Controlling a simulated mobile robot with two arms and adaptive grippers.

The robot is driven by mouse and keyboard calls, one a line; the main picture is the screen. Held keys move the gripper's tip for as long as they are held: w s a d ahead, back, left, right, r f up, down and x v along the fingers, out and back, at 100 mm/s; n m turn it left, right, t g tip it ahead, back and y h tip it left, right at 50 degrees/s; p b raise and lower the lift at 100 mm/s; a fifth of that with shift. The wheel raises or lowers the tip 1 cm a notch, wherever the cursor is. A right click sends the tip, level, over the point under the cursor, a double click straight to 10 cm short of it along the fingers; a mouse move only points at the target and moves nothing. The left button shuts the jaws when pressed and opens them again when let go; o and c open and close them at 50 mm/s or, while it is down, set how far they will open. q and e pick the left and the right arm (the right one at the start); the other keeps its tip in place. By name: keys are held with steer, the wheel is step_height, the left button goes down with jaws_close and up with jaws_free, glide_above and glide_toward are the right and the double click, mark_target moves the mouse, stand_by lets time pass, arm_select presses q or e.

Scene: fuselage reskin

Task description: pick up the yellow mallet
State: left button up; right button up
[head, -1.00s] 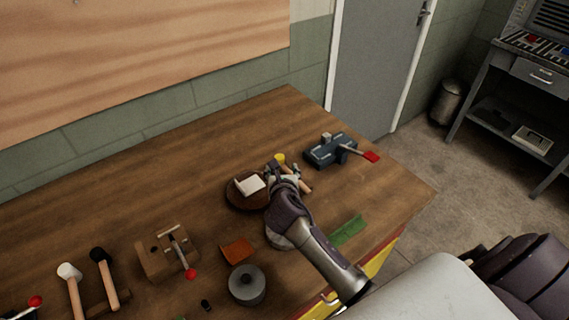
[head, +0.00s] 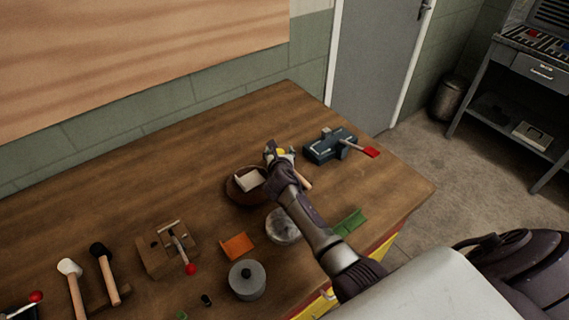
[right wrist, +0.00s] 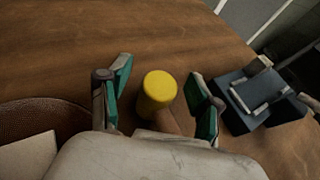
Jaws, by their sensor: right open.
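The yellow mallet shows in the right wrist view as a yellow round head (right wrist: 159,88) with a wooden handle running down behind my gripper body. My right gripper (right wrist: 160,92) is open, with one green-padded finger on each side of the mallet head and gaps between. In the head view the yellow head (head: 281,153) is partly hidden by my right gripper (head: 280,151), and a piece of the wooden handle (head: 305,180) shows beside the arm. The left gripper is not in view.
A round brown dish (head: 236,192) with a white block (head: 249,181) sits just left of the gripper. A blue vise (head: 325,148) with a red-tipped lever stands to the right. A grey disc (head: 283,226) and a green piece (head: 349,223) lie nearer. The table behind is clear.

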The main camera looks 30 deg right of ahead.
steer(key=shift+s+r, duration=0.1)
steer(key=shift+c, duration=0.7)
jaws_close()
steer(key=shift+r, duration=0.1)
